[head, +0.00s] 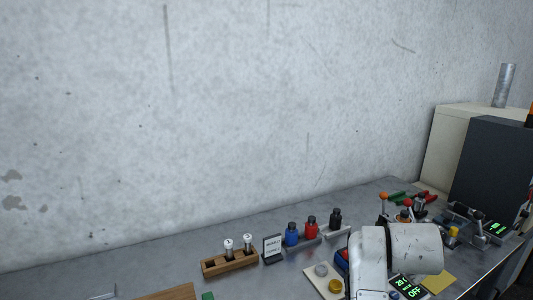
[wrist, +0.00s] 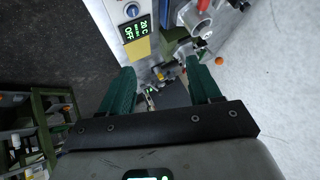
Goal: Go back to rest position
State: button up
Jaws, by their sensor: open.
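My gripper (wrist: 160,68) shows in the wrist view with its two green fingers spread apart and nothing held between them. In the head view my white arm links stand over the right part of the bench, and I cannot make out the fingers there. Beyond the fingers, the wrist view shows a device with a green display reading OFF (wrist: 142,30) and grey metal fittings (wrist: 196,18). The same kind of green display (head: 408,288) shows beside my arm in the head view.
The grey bench (head: 130,272) runs along a concrete wall. A wooden rack (head: 230,263) with two vials, a small sign (head: 272,248), and blue (head: 291,235), red (head: 311,227) and black (head: 335,219) bottles stand left of my arm. A dark cabinet (head: 490,160) stands at right.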

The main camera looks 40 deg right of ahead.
jog(key=a+f+n+t+y, duration=0.1)
jog(key=a+f+n+y, duration=0.2)
jog(key=a+f+n, duration=0.5)
jog(key=a+f+n+y, duration=0.2)
jog(key=a+f+n, duration=0.25)
jog(key=a, duration=0.55)
jog(key=a+f+n+t+y, duration=0.1)
jog(key=a+f+n+y, duration=0.2)
jog(key=a+f+n, duration=0.35)
jog(key=s+a+f+g+b, duration=0.2)
jog(key=s+f+g+b, duration=0.2)
jog(key=s+f+b, duration=0.6)
notch_tip(320, 180, down, 5)
jog(key=shift+s+r+n, duration=0.1)
jog(key=shift+s+n, duration=0.3)
jog(key=shift+s, duration=0.2)
jog(key=shift+a, duration=0.1)
jog(key=shift+c, duration=0.3)
